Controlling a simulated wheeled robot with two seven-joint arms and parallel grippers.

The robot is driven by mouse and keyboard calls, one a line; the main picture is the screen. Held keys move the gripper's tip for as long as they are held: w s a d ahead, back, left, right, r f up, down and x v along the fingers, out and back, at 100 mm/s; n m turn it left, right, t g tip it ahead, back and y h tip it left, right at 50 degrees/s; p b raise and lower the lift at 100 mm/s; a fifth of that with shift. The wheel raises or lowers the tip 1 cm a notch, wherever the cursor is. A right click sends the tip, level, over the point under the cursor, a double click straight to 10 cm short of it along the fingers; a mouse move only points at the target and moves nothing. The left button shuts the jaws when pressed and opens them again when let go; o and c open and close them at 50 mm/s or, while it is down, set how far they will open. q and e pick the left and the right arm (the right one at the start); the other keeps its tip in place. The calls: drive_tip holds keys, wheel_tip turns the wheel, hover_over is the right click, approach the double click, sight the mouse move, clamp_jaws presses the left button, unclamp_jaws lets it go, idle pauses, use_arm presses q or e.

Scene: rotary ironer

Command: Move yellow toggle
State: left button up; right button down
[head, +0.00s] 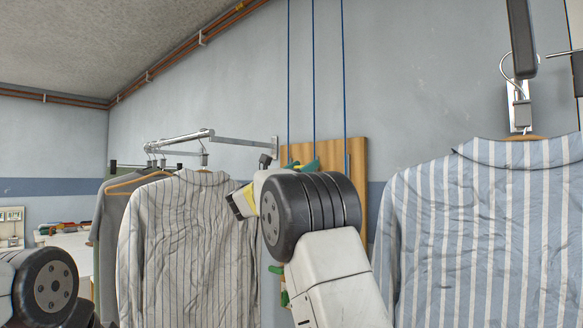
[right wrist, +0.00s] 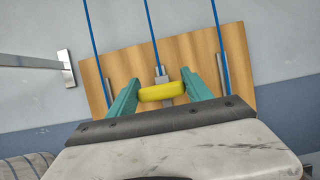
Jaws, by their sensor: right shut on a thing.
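The yellow toggle (right wrist: 162,92) hangs on the middle blue cord in front of a wooden board (right wrist: 117,68). In the right wrist view it lies crosswise between the two green fingers of my right gripper (right wrist: 161,93), which are shut on it. In the head view the right gripper (head: 303,165) is at the board (head: 357,165), its green fingertips partly behind my own wrist, and the toggle is hidden there. My left arm shows at the lower left of the head view, but its gripper is out of view.
A grey-striped shirt (head: 185,240) hangs left of my right arm, and a blue-striped shirt (head: 485,235) hangs close on its right. A metal wall rail (head: 240,140) reaches out left of the board. Blue cords (head: 314,80) run upward from the board.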

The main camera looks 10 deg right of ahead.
wheel_tip(320, 180, down, 34)
drive_tip(key=shift+f, duration=0.25)
drive_tip(key=shift+f, duration=0.1)
drive_tip(key=shift+c, duration=2.2)
unclamp_jaws()
drive_tip(key=shift+a, duration=0.1)
drive_tip(key=v, duration=0.7)
drive_tip(key=shift+s+a, duration=0.2)
drive_tip(key=shift+a, duration=0.05)
